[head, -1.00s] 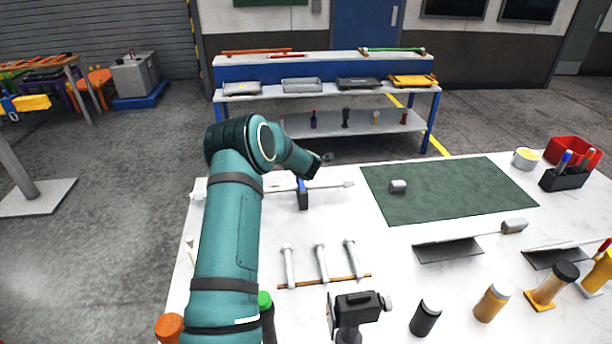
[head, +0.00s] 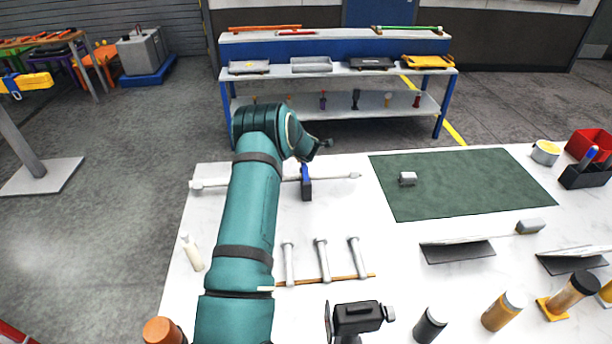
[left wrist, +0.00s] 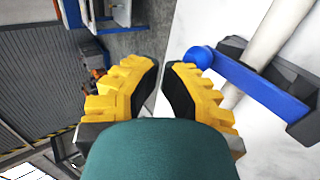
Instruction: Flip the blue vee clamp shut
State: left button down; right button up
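The blue vee clamp (head: 305,173) stands on the table with a dark block under its blue arm, and a long pale rod (head: 335,177) passes through at the block. In the left wrist view the clamp's blue arm (left wrist: 262,88) ends in a round blue ball beside my right-hand fingertip; I cannot tell whether they touch. The pale rod (left wrist: 280,30) crosses the dark block there. My left gripper (left wrist: 166,70) has its yellow fingers apart with nothing between them. In the head view its wrist end (head: 318,144) is just above and behind the clamp. My right gripper is not in view.
Three pale pegs (head: 322,260) lie across a wooden strip nearer to me. A dark fixture (head: 357,318) and several bottles line the front.

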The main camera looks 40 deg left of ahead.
pick_arm(q)
jog(key=shift+w+a+f, duration=0.15)
jog(key=shift+w+f, duration=0.15)
jog(key=shift+f, duration=0.4)
jog(key=shift+f+b, duration=0.15)
jog(key=shift+b, duration=0.15)
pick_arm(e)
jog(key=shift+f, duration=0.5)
pick_arm(q)
jog(key=shift+s+f, duration=0.1)
jog(key=shift+f, duration=0.05)
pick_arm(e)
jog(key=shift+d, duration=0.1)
pick_arm(q)
jog(key=shift+s+f, duration=0.1)
jog(key=shift+f, duration=0.25)
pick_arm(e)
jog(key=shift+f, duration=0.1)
pick_arm(q)
jog(key=shift+a, duration=0.1)
notch_tip(320, 180, up, 15)
jog(key=p, duration=0.5)
jog(key=shift+w+r, duration=0.15)
jog(key=shift+w, duration=0.2)
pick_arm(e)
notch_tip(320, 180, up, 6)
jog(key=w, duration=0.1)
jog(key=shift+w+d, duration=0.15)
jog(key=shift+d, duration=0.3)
